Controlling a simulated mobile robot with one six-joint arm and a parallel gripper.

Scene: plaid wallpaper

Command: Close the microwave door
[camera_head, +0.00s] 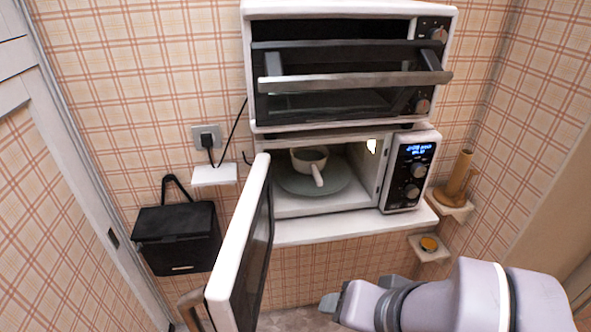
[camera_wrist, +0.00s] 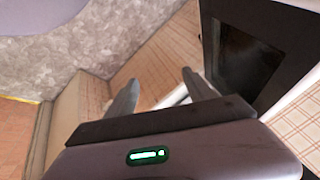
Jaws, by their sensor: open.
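The microwave (camera_head: 335,190) sits on a white shelf, below a toaster oven. Its door (camera_head: 242,250) stands wide open, hinged at the left and swung out toward me. The door's handle (camera_head: 190,308) is at the lower left. A white pan (camera_head: 312,163) rests on the turntable inside. My gripper (camera_head: 358,292) is open and empty, to the right of the door and below the shelf, apart from the door. In the wrist view, its two fingers (camera_wrist: 158,80) are spread, and a dark panel that looks like the door (camera_wrist: 245,58) is at the right.
The toaster oven (camera_head: 345,75) stands directly above, its front bar sticking out. A black box (camera_head: 178,237) hangs on the wall left of the door. A brown holder (camera_head: 458,180) and a small shelf with a round item (camera_head: 429,243) are at the right.

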